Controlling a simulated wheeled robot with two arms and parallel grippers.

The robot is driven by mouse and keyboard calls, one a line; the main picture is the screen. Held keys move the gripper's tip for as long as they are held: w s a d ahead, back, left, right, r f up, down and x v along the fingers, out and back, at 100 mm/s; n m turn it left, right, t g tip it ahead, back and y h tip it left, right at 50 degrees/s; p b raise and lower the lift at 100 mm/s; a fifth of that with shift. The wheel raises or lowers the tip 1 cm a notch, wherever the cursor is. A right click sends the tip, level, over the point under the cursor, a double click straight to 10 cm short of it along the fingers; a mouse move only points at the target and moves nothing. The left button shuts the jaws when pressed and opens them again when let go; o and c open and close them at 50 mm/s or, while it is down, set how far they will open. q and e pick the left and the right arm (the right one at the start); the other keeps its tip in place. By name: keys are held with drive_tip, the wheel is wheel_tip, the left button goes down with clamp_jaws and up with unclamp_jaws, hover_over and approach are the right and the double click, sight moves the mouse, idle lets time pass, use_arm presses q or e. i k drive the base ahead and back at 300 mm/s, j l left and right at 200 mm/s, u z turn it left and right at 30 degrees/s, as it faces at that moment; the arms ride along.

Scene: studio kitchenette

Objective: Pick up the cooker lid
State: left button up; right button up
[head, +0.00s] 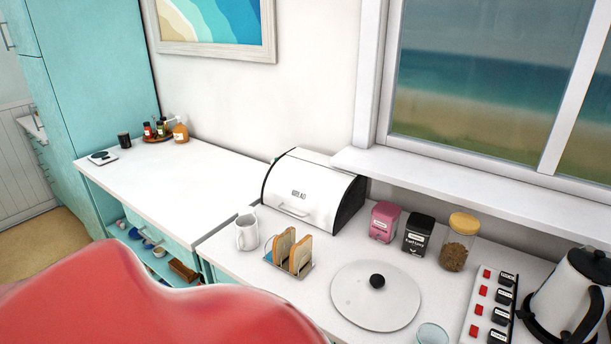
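The cooker lid (352,297) is a round, pale grey-white disc with a black knob (377,281) at its middle. It lies flat on the white counter in the lower right middle of the head view, knob up. Its whole outline shows. Neither of my grippers is in view, and nothing touches the knob.
A toast rack (291,252) and a white mug (247,232) stand left of the lid. Behind it are a bread bin (309,190), a pink tin (384,221), a black tin (418,234) and a jar (459,242). A glass (432,334) sits close by its front right.

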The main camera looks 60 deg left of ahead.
sight(374, 295)
drive_tip(key=u, duration=1.4)
